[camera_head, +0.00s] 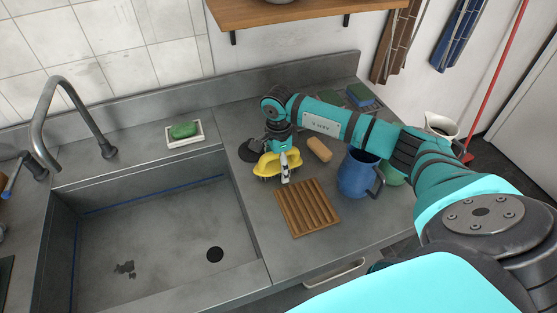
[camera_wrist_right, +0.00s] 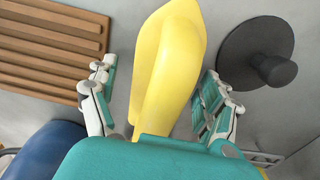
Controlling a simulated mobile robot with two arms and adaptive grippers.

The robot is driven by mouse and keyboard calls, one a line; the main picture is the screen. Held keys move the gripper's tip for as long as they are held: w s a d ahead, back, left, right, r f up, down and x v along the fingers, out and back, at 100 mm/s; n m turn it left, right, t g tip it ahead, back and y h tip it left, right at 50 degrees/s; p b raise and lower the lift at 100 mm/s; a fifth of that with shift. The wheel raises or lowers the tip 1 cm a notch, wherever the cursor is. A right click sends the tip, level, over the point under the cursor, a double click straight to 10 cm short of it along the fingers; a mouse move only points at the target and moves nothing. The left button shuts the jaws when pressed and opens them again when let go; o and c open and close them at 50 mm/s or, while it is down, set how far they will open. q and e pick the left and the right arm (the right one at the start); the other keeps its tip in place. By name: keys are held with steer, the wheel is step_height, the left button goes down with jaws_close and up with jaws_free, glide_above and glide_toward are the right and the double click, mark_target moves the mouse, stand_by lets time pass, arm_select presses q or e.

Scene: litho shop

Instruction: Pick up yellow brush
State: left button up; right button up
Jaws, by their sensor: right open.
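The yellow brush (camera_head: 267,166) lies on the grey counter to the right of the sink, directly below my right gripper (camera_head: 284,168). In the right wrist view the yellow brush (camera_wrist_right: 170,65) runs up between the two fingers of the right gripper (camera_wrist_right: 158,100). The fingers are open, with a visible gap on each side of the brush. The near end of the brush is hidden behind my gripper's body. My left gripper is not in view.
A wooden slatted rack (camera_head: 308,208) lies in front of the gripper. A blue jug (camera_head: 355,175) and a tan block (camera_head: 319,149) stand to the right. A black round plug (camera_wrist_right: 258,50) is close by. The sink (camera_head: 150,240) opens on the left.

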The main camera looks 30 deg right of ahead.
steer(key=c, duration=1.3)
steer(key=shift+c, duration=0.2)
steer(key=shift+r, duration=0.1)
steer(key=shift+w+r+b, duration=0.1)
steer(key=shift+r+b, duration=0.3)
steer(key=shift+r, duration=0.1)
steer(key=shift+s+r+b, duration=0.2)
steer(key=shift+r+b, duration=0.5)
steer(key=shift+r, duration=0.4)
steer(key=s+a+b, duration=0.1)
steer(key=s, duration=0.3)
steer(key=s+a+r+b, duration=0.1)
steer(key=s, duration=0.4)
steer(key=s+a+b, duration=0.1)
steer(key=s+b, duration=0.1)
steer(key=s, duration=0.3)
steer(key=shift+s+a+r, duration=0.1)
steer(key=shift+s+r, duration=0.05)
steer(key=shift+s+a+r, duration=0.15)
steer(key=shift+s, duration=0.45)
